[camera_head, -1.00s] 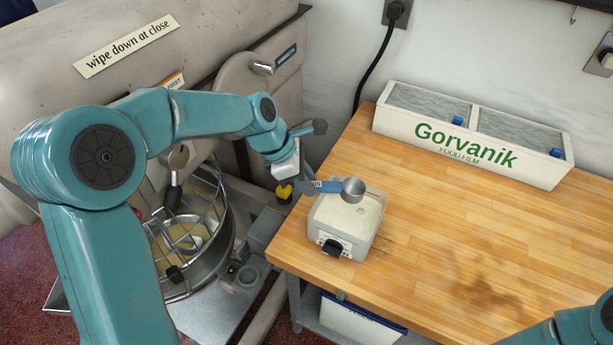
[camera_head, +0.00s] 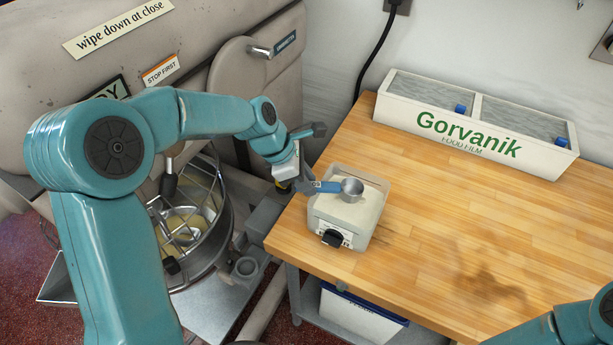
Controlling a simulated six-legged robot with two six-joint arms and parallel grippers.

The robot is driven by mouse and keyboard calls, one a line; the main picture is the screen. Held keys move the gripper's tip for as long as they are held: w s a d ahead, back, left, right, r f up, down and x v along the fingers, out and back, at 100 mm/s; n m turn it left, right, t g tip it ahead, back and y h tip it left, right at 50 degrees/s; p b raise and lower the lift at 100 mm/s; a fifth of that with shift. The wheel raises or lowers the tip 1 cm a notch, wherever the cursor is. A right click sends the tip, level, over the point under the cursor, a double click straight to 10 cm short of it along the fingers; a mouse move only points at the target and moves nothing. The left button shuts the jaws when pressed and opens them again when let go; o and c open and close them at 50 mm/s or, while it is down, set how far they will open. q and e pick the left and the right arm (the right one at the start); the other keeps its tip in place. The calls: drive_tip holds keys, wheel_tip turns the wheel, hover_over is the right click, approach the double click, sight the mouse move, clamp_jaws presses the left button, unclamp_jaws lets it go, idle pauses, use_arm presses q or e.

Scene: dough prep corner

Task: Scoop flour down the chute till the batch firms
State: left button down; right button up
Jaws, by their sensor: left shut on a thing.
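My left gripper (camera_head: 307,184) is shut on the blue handle (camera_head: 326,187) of a metal scoop. The scoop's round cup (camera_head: 351,190) is over the pale flour in a white bin (camera_head: 358,238) near the table's left edge. I cannot tell whether the cup touches the flour, and no flour shows clearly in it. The mixer bowl (camera_head: 226,240), with a wire guard (camera_head: 205,180) over it, stands left of the table with pale dough inside. My left arm hides part of it. A metal sloped tray, perhaps the chute (camera_head: 56,283), shows partly behind that arm. My right gripper is out of view.
A wooden table (camera_head: 430,220) has wide free room at its middle and right, with a dark smudge near the front. A white container (camera_head: 360,318) sits below the table.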

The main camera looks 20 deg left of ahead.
use_arm(q)
drive_tip(key=shift+w+f, duration=0.4)
drive_tip(key=shift+f, duration=0.4)
drive_tip(key=shift+s+f, duration=0.1)
drive_tip(key=shift+s, duration=0.15)
drive_tip(key=shift+s+r, duration=0.15)
drive_tip(key=shift+r, duration=0.05)
drive_tip(key=shift+w+d+f+p, duration=0.15)
drive_tip(key=shift+w+p, duration=0.25)
drive_tip(key=shift+p, duration=0.2)
drive_tip(key=shift+s+r+y+p, duration=0.25)
drive_tip(key=shift+r+y+p, duration=0.05)
drive_tip(key=shift+p, duration=0.3)
drive_tip(key=shift+w+d+g, duration=0.1)
drive_tip(key=shift+g, duration=0.2)
drive_tip(key=shift+w+p, duration=0.1)
drive_tip(key=shift+p, duration=0.25)
drive_tip(key=shift+f+b, duration=0.3)
drive_tip(key=shift+f, duration=0.25)
drive_tip(key=shift+d+r+y, duration=0.25)
drive_tip(key=shift+y, duration=0.25)
drive_tip(key=shift+d+g+p, duration=0.1)
drive_tip(key=shift+g+p, duration=0.2)
drive_tip(key=shift+w+y, duration=0.2)
drive_tip(key=shift+y, duration=0.4)
drive_tip(key=shift+s+r, duration=0.2)
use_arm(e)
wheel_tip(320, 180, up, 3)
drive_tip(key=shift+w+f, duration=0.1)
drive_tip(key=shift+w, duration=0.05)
